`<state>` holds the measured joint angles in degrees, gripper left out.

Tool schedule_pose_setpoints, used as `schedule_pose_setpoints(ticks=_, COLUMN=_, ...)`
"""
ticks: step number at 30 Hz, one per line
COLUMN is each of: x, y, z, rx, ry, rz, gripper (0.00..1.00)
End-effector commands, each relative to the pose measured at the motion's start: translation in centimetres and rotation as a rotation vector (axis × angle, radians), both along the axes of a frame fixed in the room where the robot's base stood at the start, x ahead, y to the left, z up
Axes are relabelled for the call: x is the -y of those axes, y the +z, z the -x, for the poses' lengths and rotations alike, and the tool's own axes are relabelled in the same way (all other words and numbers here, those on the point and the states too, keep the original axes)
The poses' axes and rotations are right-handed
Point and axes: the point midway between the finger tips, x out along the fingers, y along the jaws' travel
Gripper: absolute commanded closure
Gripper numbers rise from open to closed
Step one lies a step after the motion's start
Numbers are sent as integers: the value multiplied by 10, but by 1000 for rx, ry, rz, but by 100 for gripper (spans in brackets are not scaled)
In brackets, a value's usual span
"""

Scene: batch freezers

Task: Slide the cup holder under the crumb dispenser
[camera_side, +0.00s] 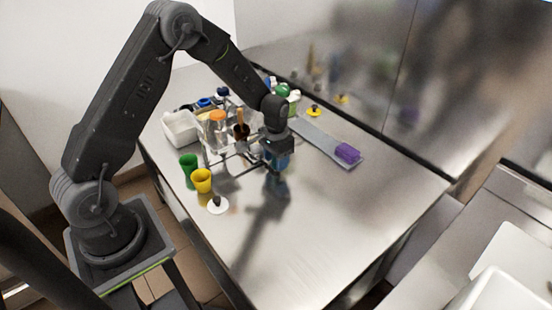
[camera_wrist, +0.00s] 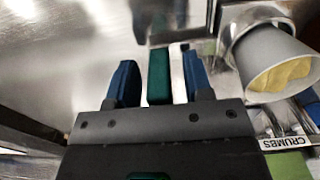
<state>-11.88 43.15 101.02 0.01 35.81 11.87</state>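In the wrist view, my gripper (camera_wrist: 161,80) has two blue fingers set apart. A dark green upright block (camera_wrist: 158,76) and a pale strip (camera_wrist: 177,72) show between them, with a gap on the block's left. I cannot tell whether these belong to the cup holder or how close they are. A grey, open-topped container with yellow contents (camera_wrist: 262,52), apparently the crumb dispenser, stands right of the fingers near an upside-down CRUMBS label (camera_wrist: 286,143). In the side view, my gripper (camera_side: 278,178) hangs low over the table, beside the metal rack (camera_side: 232,160). The cup holder is not clearly visible.
A green cup (camera_side: 188,164), a yellow cup (camera_side: 201,181) and a white lid (camera_side: 218,204) are left of my gripper. A white bin (camera_side: 181,129) stands behind. A grey tray (camera_side: 318,141) with a purple block (camera_side: 347,153) lies right. The front right table is clear.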

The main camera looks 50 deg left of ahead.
Motion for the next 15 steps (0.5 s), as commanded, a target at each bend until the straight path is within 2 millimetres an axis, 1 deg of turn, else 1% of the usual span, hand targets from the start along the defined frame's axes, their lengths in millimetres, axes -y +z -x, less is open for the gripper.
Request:
schedule_pose_setpoints(ticks=1, x=0, y=0, z=0, rx=0, ry=0, rz=0, gripper=58)
schedule_pose_setpoints(ticks=12, x=0, y=0, z=0, rx=0, ry=0, rz=0, gripper=93)
schedule_pose_setpoints(ticks=14, x=0, y=0, z=0, rx=0, ry=0, rz=0, gripper=99)
schedule_pose_setpoints(ticks=15, x=0, y=0, z=0, rx=0, ry=0, rz=0, gripper=100)
